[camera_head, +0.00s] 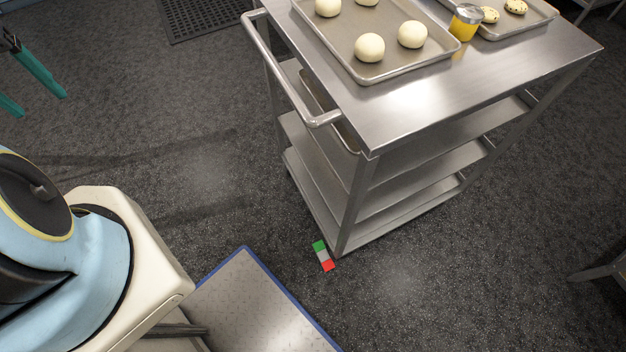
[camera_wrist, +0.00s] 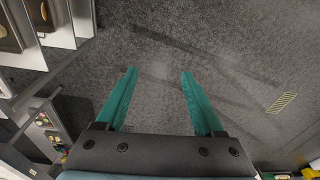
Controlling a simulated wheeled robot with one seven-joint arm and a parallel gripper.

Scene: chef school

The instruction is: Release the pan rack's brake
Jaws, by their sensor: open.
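The pan rack (camera_head: 430,110) is a steel trolley with open shelves and a side push handle (camera_head: 284,75). It stands at centre right in the head view. A small flat piece striped green, grey and red (camera_head: 323,256), possibly the brake pedal, is near the floor by the rack's near corner post. I cannot tell its position from its shape. My gripper (camera_head: 41,106) has green fingers and is at the upper left, well away from the rack and the striped piece. In the wrist view my gripper (camera_wrist: 158,72) is open and empty, with dark floor beyond it.
Trays of dough balls (camera_head: 369,47) and cookies (camera_head: 515,7) and a yellow jar (camera_head: 465,22) sit on the rack's top. A blue-edged plate (camera_head: 250,310) lies at the bottom. A dark mat (camera_head: 205,15) lies at the back. Floor between my gripper and the rack is clear.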

